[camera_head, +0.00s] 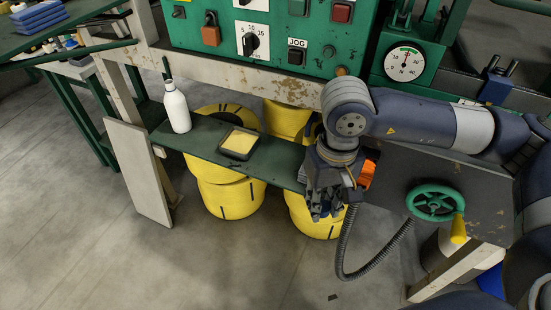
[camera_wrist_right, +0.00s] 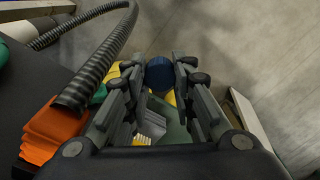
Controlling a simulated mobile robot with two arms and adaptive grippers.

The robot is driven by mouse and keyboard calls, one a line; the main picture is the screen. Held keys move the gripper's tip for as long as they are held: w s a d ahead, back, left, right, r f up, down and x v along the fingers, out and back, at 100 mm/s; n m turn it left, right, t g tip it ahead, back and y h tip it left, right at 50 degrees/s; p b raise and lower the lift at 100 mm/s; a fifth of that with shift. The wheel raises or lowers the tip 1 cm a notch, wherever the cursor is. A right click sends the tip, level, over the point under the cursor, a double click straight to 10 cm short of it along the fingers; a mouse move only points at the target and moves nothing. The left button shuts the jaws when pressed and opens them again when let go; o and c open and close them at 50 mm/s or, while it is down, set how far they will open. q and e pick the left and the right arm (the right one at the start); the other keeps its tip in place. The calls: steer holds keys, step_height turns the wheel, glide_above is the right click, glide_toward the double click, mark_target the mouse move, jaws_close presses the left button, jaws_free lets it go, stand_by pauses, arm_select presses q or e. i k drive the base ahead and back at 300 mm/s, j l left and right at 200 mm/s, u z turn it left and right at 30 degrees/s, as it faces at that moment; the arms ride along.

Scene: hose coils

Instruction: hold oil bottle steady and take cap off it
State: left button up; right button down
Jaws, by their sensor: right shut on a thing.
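A white bottle (camera_head: 176,110) stands upright on the green shelf (camera_head: 205,134), left of centre in the head view. A thin dark spout or nozzle (camera_head: 166,68) sticks up from its top. My right gripper (camera_head: 324,212) is well to the right of the bottle, pointing down near the shelf's right end. In the right wrist view its fingers are closed on a round dark-blue thing (camera_wrist_right: 160,73) that looks like a cap. The fingers hide its sides. No bottle shows below it. My left gripper is not in view.
A dark tray with a yellow pad (camera_head: 240,142) lies on the shelf, between bottle and gripper. A green handwheel (camera_head: 435,202) is to the right, with a black corrugated hose (camera_head: 375,265) nearby. The green control panel (camera_head: 275,30) is behind.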

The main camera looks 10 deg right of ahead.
mark_target(174, 102)
steer(key=k+l+z, duration=0.15)
steer(key=k+z, duration=0.2)
steer(key=k, duration=0.3)
steer(key=i+j+z, duration=0.25)
steer(key=z, duration=0.2)
steer(key=i+j+z, duration=0.15)
steer(key=j+z, duration=0.3)
steer(key=i+j, duration=0.1)
steer(key=j, duration=0.25)
steer(key=i+j, duration=0.15)
steer(key=j, duration=0.2)
steer(key=i+j, duration=0.1)
steer(key=j, duration=0.25)
